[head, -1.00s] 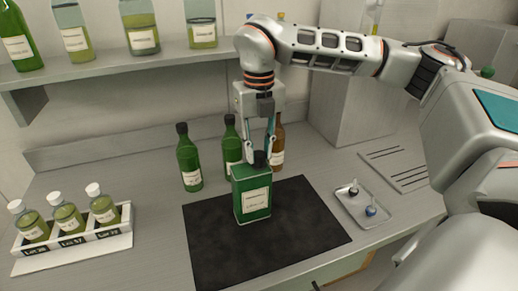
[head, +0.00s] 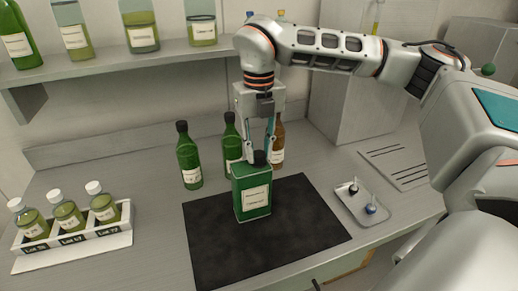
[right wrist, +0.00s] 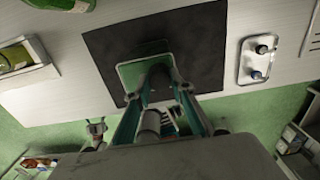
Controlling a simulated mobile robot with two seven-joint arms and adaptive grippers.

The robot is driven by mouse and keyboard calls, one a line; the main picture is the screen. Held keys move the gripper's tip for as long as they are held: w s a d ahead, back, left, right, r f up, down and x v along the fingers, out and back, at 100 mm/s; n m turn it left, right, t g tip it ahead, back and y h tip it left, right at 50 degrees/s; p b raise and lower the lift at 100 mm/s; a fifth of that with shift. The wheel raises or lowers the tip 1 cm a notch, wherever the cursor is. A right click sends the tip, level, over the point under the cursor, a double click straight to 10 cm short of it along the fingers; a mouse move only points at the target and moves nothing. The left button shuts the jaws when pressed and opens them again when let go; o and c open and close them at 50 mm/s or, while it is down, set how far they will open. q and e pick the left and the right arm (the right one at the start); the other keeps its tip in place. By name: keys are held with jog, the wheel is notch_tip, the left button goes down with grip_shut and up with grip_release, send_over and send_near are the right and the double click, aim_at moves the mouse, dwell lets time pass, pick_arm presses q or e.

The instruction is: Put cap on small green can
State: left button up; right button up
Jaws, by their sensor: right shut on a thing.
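The small green can (head: 252,196) stands upright on the dark mat (head: 215,255), with a pale label on its front. A black cap (head: 259,157) sits at the top of the can, between the fingers of my right gripper (head: 258,153). My right gripper points straight down from above and is shut on the cap. In the right wrist view the can's green top (right wrist: 130,75) lies beyond the fingertips, and the dark cap (right wrist: 160,76) is between them. The cap's seating on the neck is hidden.
A metal tray (head: 352,211) with two small items, one black-topped and one blue, lies right of the mat. Two green bottles (head: 188,160) and a brown bottle (head: 279,145) stand behind the can. A white rack (head: 75,240) of jars is at left. The mat's front is clear.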

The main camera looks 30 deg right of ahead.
jog(key=shift+f, duration=0.15)
dwell(0.8)
jog(key=o, duration=1)
jog(key=shift+c, duration=1.2)
